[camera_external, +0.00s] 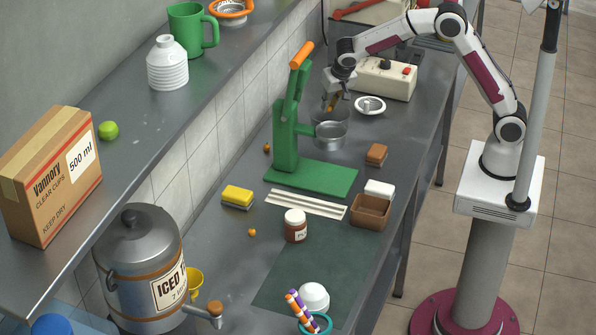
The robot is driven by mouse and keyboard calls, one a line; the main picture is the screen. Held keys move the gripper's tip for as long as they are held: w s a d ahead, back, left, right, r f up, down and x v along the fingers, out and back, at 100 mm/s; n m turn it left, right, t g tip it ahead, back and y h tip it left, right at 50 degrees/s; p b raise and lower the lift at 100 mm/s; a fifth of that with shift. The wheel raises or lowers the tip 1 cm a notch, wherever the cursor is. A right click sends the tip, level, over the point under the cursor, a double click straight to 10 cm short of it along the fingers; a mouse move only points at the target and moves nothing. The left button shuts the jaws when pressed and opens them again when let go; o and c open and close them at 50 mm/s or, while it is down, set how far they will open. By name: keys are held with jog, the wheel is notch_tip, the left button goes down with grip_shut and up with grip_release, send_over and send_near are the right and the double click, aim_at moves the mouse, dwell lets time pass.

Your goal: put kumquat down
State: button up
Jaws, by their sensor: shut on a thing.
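My gripper (336,88) is at the back of the counter, beside the green press (287,120) and above a metal cup (330,137). It is shut on a small orange-brown thing (332,103), which looks like the kumquat; the fingers partly hide it and its outline is unclear. One small orange kumquat (267,147) lies on the counter left of the press. Another kumquat (252,232) lies nearer, below the yellow sponge.
A white switch box (385,78) and a small white dish (370,105) stand right of my gripper. A yellow sponge (238,196), white strips (306,204), a jar (295,225) and a brown box (370,211) lie nearer. The dark green mat (285,280) has bare room.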

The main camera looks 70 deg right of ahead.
aim_at(333, 120)
jog(key=shift+w+d+f+m+g+h, duration=0.15)
jog(key=shift+d+f+m+g, duration=0.1)
jog(key=shift+d+f+m, duration=0.45)
jog(key=shift+d+f+m+g+h, duration=0.2)
jog(key=shift+d+f+m+g, duration=0.15)
jog(key=shift+d+m, duration=0.5)
jog(key=shift+w+d+f+m+g+h, duration=0.1)
jog(key=shift+d+f+m+g+h, duration=0.1)
jog(key=shift+d+f+m, duration=0.5)
jog(key=shift+r, duration=0.1)
jog(key=shift+f, duration=3.1)
jog(key=shift+f, duration=1.9)
jog(key=shift+f, duration=0.1)
jog(key=o, duration=0.4)
